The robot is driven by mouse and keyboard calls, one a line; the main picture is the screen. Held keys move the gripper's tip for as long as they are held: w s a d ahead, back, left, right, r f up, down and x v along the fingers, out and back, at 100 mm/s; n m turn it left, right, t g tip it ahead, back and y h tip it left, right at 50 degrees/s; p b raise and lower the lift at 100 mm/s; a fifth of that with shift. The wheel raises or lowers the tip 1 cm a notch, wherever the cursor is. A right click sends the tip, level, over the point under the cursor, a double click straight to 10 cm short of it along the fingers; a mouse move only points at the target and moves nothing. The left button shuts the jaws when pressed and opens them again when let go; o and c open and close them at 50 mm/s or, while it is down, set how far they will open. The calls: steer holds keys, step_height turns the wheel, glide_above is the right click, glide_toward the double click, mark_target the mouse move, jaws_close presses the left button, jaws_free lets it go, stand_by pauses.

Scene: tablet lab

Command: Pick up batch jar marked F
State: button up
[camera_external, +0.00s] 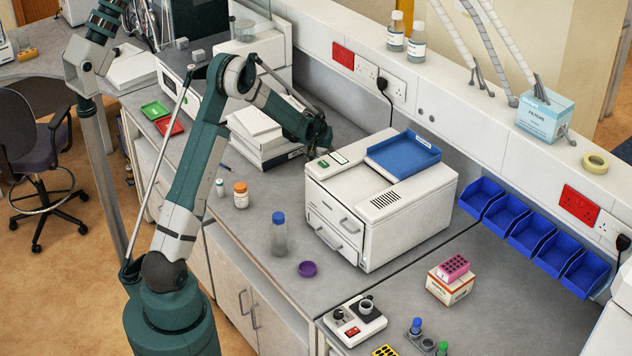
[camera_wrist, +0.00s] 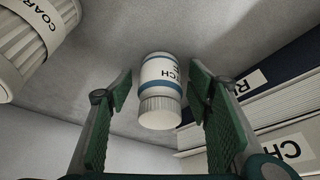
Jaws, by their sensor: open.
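In the wrist view, a small white jar (camera_wrist: 160,90) with blue bands and a ribbed white lid stands between the fingers of my gripper (camera_wrist: 155,95). Its label reads partly "TCH", with a partly visible character below that I cannot make out for certain. The fingers are open, with a gap on both sides of the jar. In the external view, my gripper (camera_external: 316,143) is low between the stacked white boxes and the white machine. I cannot make out the jar there.
Another white ribbed-lid container (camera_wrist: 28,40), labelled "COAR", is at the wrist view's upper left. Lettered binders or boxes (camera_wrist: 285,105) stand close on the right. In the external view, the white machine (camera_external: 378,200) with a blue tray on top is beside my gripper; stacked boxes (camera_external: 262,142) are left.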

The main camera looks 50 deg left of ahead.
steer(key=shift+c, duration=0.3)
steer(key=c, duration=1)
steer(key=shift+o, duration=0.2)
steer(key=shift+r, duration=0.1)
steer(key=shift+r, duration=4.95)
